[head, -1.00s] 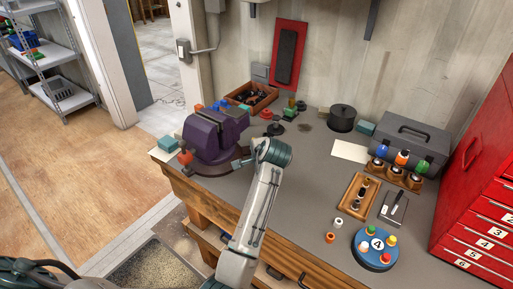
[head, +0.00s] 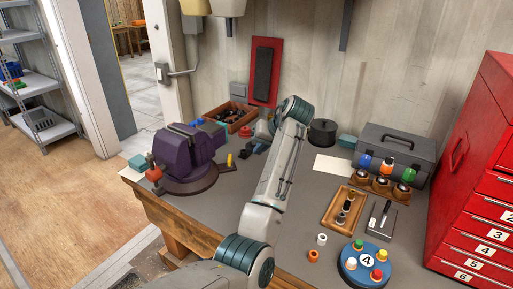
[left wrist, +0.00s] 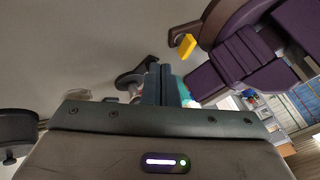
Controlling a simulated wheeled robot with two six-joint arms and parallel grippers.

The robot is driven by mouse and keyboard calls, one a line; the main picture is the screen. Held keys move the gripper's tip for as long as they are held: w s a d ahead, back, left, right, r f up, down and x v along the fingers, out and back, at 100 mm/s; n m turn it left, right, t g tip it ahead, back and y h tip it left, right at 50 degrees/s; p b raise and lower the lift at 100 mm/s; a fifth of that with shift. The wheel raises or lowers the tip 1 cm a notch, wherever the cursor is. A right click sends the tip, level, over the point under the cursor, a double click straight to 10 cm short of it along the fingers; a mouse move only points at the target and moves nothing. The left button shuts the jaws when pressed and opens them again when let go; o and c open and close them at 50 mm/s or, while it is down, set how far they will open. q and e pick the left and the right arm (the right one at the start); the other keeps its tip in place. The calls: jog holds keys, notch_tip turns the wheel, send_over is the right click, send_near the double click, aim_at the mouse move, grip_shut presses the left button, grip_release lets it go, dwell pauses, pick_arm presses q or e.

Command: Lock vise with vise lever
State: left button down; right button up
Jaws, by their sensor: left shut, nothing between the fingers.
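The purple vise (head: 187,152) stands on the left part of the workbench, with an orange-red knob (head: 154,174) at its front left. A short yellow handle (head: 229,160) stands at the right of its base; it also shows in the left wrist view as a yellow block (left wrist: 186,46) beside the purple vise base (left wrist: 240,55). I cannot tell for sure which of these is the vise lever. My left gripper (left wrist: 160,72) is shut and empty, apart from the vise and the yellow handle.
A wooden box (head: 237,118) of dark parts lies behind the vise, and a black round pot (head: 322,132) stands right of my wrist. A grey toolbox (head: 396,150), a wooden tray (head: 344,211) and a blue numbered disc (head: 366,262) fill the right side. Bare bench lies right of the vise.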

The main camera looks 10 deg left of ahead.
aim_at(233, 163)
pick_arm(q)
jog(key=p+x, duration=0.2)
jog(key=x, duration=0.5)
jog(key=shift+a, duration=0.2)
jog(key=shift+s+a+r+p, duration=0.1)
jog(key=shift+s+a+p, duration=0.1)
jog(key=shift+a+p, duration=0.75)
jog(key=shift+s+a, duration=0.15)
jog(key=shift+a, duration=0.55)
pick_arm(e)
jog(key=r, duration=0.3)
jog(key=shift+s+a+r, duration=0.25)
jog(key=shift+s+r, duration=0.1)
jog(key=shift+r, duration=0.05)
jog(key=shift+d, duration=0.15)
